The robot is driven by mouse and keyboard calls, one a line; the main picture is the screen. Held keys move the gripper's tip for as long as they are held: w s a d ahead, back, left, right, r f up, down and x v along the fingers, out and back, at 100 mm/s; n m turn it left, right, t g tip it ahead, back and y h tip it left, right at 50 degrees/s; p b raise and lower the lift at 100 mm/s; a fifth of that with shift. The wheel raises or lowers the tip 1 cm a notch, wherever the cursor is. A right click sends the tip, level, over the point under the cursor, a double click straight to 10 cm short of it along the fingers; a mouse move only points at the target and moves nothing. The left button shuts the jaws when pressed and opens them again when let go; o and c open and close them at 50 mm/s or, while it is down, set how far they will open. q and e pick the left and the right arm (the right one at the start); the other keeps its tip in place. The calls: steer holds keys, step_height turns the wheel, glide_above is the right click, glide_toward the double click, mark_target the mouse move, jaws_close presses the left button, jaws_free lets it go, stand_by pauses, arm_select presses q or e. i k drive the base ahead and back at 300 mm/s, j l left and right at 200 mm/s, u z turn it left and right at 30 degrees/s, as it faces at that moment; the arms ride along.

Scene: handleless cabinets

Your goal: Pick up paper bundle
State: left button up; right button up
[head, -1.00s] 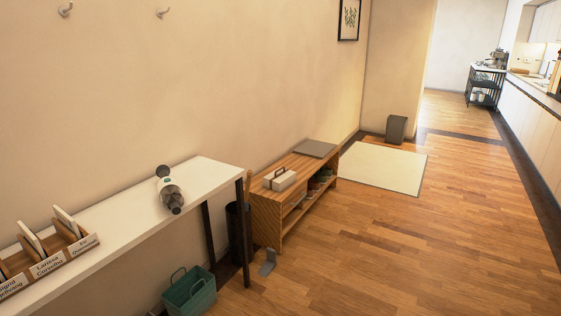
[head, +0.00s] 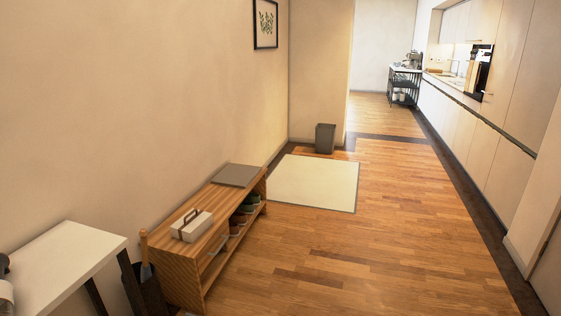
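I see nothing that I can clearly tell as a paper bundle. A white block-shaped thing with a brown handle (head: 191,225) sits on the near part of the wooden bench (head: 180,258); I cannot tell what it is made of. A flat grey pad (head: 236,175) lies on the bench's far end. Neither of my grippers is in view.
A white table (head: 70,262) stands at the lower left, with a dark bin (head: 148,293) beside it. Shoes (head: 240,216) sit on the bench's shelf. A cream rug (head: 312,183), a grey bin (head: 325,138) and a black cart (head: 404,88) lie beyond. The wooden floor at centre right is clear.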

mark_target(188, 227)
steer(key=i+j+z, duration=0.1)
steer(key=i+z, duration=0.15)
steer(key=i, duration=1.45)
steer(key=i+l+u, duration=0.1)
steer(key=i+u, duration=0.4)
steer(key=i+l+u, duration=0.3)
steer(key=i+u, duration=0.15)
steer(key=i+l+u, duration=0.5)
